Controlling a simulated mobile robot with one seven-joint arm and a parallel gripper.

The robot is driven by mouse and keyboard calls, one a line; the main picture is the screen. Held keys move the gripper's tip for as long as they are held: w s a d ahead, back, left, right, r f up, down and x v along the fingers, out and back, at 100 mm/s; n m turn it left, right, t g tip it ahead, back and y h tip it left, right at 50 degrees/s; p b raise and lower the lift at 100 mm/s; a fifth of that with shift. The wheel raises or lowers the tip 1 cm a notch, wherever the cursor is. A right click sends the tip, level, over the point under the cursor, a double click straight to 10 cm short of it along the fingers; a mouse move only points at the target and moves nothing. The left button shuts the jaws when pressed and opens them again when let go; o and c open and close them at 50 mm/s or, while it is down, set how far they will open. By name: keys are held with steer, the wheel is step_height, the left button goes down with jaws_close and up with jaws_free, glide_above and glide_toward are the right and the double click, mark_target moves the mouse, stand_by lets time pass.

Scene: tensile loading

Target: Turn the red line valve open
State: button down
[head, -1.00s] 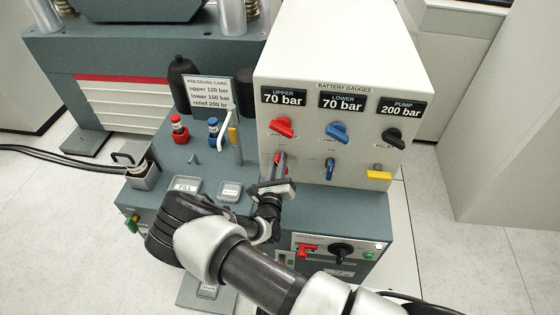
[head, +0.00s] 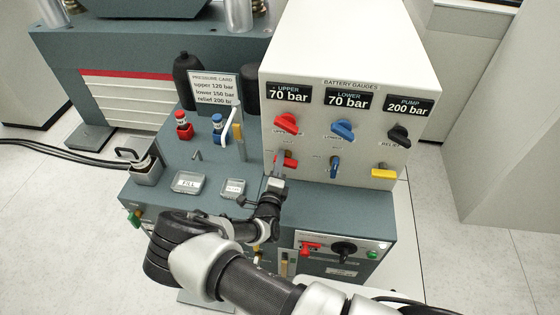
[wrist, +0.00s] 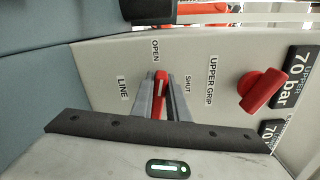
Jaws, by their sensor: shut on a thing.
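The red line valve (wrist: 161,82) is on the pale front panel of the gauge box, below the red upper grip knob (head: 287,124). In the wrist view its red handle lies between my two fingers and points toward the OPEN label (wrist: 155,51). The SHUT label (wrist: 187,85) is off to its right and the LINE label (wrist: 122,88) to its left. In the head view the red line valve (head: 291,161) shows partly behind the fingers, its red part lying sideways. My gripper (head: 277,166) is shut on the handle; the grip also shows in the wrist view (wrist: 162,98).
A blue valve (head: 334,167) stands upright just right of the red one, with a yellow handle (head: 383,172) further right. The upper gauge (head: 289,93) reads 70 bar. Left are the pressure card (head: 212,89), red bottle (head: 183,126) and FILL cover (head: 188,182).

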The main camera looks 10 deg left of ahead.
steer(key=shift+f+n, duration=0.2)
steer(key=shift+n, duration=1)
steer(key=c, duration=1.7)
jaws_free()
steer(key=s, duration=0.5)
steer(key=s+p, duration=0.1)
steer(key=s, duration=0.5)
steer(key=s+d, duration=0.1)
steer(key=s, duration=0.5)
steer(key=shift+s+p, duration=0.2)
steer(key=shift+p, duration=0.1)
